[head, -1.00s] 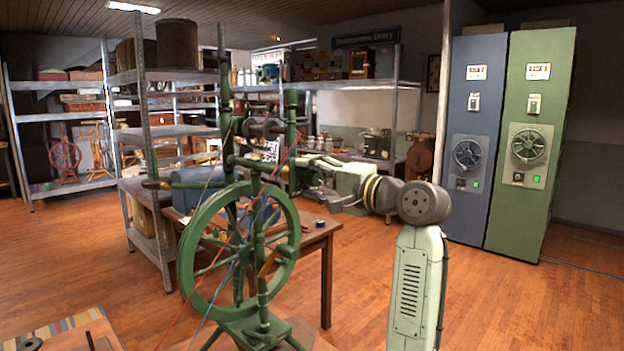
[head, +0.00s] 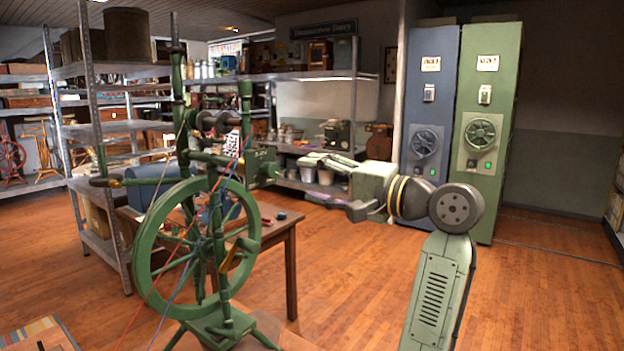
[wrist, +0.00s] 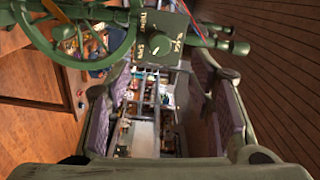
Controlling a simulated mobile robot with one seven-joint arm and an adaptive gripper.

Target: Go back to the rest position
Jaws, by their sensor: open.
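My gripper (head: 308,180) is open in the head view, its two fingers pointing left toward the green spinning wheel (head: 142,262). In the wrist view my gripper (wrist: 155,85) shows its fingers spread wide, with nothing between the tips that I can see held. A small green box with a dial (head: 263,168) sits by the spinning wheel's upper right post, just left of the fingertips in the picture. The box also shows in the wrist view (wrist: 170,28), beyond the fingers; contact cannot be told. No marker of the rest position is visible.
A wooden table (head: 272,232) stands behind the spinning wheel. Metal shelves (head: 100,70) fill the back left. A blue cabinet (head: 430,100) and a green cabinet (head: 487,100) stand at the back right. The wooden floor (head: 545,290) on the right is open.

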